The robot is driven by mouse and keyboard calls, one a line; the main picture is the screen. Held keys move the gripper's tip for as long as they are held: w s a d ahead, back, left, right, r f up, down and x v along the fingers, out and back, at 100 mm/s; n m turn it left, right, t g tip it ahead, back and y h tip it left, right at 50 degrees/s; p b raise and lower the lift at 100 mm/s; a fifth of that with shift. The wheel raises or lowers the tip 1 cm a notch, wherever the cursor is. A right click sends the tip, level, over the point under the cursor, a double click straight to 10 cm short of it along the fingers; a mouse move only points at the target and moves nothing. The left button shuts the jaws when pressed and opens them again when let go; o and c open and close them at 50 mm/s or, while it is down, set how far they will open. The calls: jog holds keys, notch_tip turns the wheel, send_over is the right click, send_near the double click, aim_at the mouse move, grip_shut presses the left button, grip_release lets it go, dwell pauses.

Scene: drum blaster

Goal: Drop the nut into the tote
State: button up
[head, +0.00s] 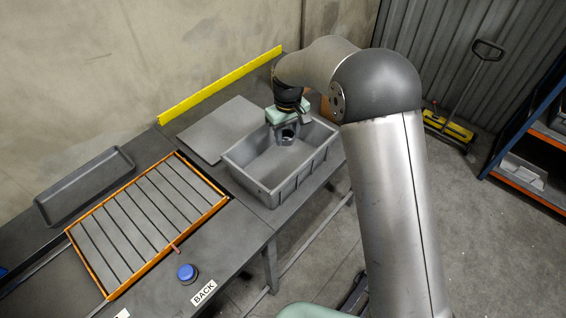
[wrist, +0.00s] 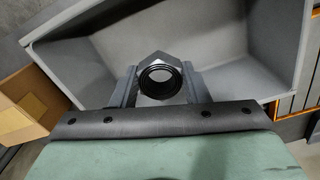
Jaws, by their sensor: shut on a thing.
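The grey tote (head: 243,181) stands on the table in the head view, and its inside fills much of the wrist view (wrist: 225,40). My gripper (head: 287,132) is over the far right part of the tote. In the wrist view my gripper (wrist: 158,85) is shut on the nut (wrist: 158,64), a dark metal hex nut with a threaded hole. The nut is held between the two fingers, with the tote below it. In the head view the nut is small and hard to tell from the fingers. The height of the nut above the tote floor is unclear.
A flat grey plate (head: 222,128) lies left of the tote. An orange-framed slatted rack (head: 150,222), a long dark tray (head: 85,185) and a blue button (head: 187,272) are farther left. A cardboard box (wrist: 25,105) is beside the tote. A yellow strip (head: 215,87) runs along the back edge.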

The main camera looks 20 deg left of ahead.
jog(key=o, duration=1.2)
notch_tip(320, 180, up, 18)
jog(key=b, duration=0.1)
jog(key=shift+f+b, duration=0.25)
jog(key=shift+b, duration=0.15)
